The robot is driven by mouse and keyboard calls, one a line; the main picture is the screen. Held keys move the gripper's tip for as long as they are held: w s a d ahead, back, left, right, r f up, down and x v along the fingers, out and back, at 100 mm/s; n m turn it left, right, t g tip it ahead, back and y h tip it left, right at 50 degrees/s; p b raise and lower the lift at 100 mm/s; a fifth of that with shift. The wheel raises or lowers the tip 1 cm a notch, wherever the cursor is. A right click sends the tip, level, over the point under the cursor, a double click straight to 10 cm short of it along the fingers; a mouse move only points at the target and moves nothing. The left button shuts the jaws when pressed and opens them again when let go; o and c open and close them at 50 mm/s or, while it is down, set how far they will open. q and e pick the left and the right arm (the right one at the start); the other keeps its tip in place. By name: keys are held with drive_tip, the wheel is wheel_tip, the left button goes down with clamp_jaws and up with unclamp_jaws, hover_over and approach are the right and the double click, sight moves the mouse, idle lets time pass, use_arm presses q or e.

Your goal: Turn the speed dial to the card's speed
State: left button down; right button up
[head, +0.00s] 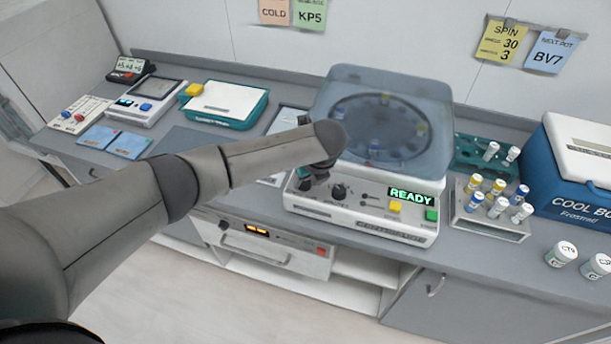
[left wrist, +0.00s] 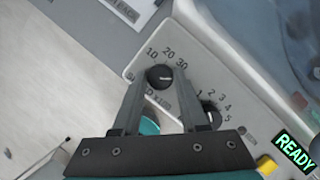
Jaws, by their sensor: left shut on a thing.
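The yellow SPIN card (head: 501,42) on the wall shows 30 and, below, 3. My right gripper is not in view.
A second dial (left wrist: 211,113), numbered from 1 up, sits close beside my right finger. Yellow (head: 395,207) and green (head: 432,215) buttons are further right. A vial rack (head: 490,226) and blue cool box (head: 580,165) stand right of the centrifuge.

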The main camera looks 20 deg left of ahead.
use_arm(q)
drive_tip(key=shift+n, duration=0.8)
drive_tip(key=shift+d+n+g+y+p, duration=0.1)
drive_tip(key=shift+n+g+y+p, duration=0.35)
drive_tip(key=shift+n, duration=0.25)
drive_tip(key=shift+w+n+g+b, duration=0.15)
drive_tip(key=shift+n+g+b, duration=0.35)
drive_tip(key=shift+n, duration=1.2)
drive_tip(key=shift+y, duration=0.25)
drive_tip(key=shift+c, duration=2.2)
unclamp_jaws()
